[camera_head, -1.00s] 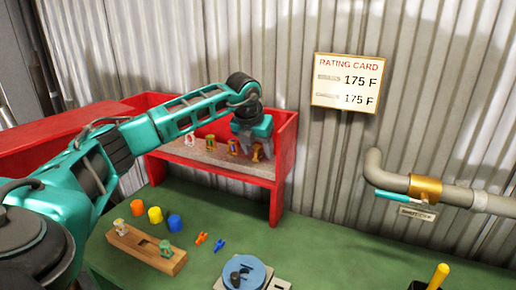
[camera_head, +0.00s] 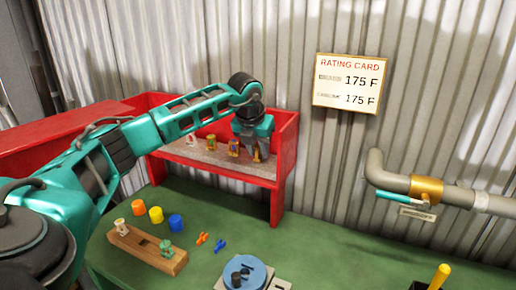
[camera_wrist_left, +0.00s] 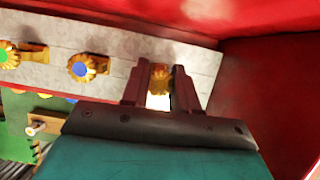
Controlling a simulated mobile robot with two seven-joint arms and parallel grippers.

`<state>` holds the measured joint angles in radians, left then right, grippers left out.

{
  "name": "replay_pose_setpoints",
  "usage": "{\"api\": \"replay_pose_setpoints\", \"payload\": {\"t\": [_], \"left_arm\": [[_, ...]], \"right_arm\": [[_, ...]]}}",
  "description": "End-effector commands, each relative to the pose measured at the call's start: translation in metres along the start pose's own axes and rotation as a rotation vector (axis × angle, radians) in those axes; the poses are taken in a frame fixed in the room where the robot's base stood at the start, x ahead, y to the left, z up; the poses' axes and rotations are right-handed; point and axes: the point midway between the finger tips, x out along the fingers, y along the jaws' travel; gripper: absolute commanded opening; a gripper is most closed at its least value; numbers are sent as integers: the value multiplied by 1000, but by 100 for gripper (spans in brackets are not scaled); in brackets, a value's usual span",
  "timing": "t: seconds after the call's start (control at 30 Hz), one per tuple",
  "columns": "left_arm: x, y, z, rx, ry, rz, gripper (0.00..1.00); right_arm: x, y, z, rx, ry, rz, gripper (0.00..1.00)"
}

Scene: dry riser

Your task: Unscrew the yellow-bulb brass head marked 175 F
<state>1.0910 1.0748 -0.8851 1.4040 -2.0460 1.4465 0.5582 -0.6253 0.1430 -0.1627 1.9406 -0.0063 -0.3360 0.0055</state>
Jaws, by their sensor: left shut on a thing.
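My left gripper (camera_head: 258,150) reaches into the red rack at its right end. Its two fingers are shut on a brass head (camera_wrist_left: 160,77), the rightmost of the row on the grey shelf. The fingers stand on both sides of this head, and I cannot make out its bulb colour or any mark. My right gripper is not in view.
More heads stand left of the gripper, including one with a blue centre (camera_wrist_left: 81,68). The red rack (camera_head: 276,190) has side walls close by. Below are a wooden block (camera_head: 135,243), coloured caps (camera_head: 156,215), small clips (camera_head: 202,239) and a blue disc (camera_head: 244,275). A pipe (camera_head: 380,175) is at right.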

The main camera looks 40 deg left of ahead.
Motion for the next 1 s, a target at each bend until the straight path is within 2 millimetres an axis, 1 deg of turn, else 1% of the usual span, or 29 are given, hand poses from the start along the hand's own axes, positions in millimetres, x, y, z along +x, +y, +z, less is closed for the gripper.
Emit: {"api": "replay_pose_setpoints", "payload": {"t": [0.1, 0.33, 0.47, 0.77, 0.87, 1.0], "left_arm": [[0, -3, 0, -111, 1, 44, 0], [0, -2, 0, -367, 0, 151, 0], [0, -2, 0, -426, 1, 175, 0], [0, -2, 0, -442, 1, 182, 0], [0, -3, 0, -525, 2, 215, 0], [0, -4, 0, -716, 2, 297, 0]], "right_arm": [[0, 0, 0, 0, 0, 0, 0], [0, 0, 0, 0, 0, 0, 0], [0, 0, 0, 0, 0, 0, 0], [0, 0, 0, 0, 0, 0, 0], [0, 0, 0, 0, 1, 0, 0], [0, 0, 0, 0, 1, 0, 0]]}}
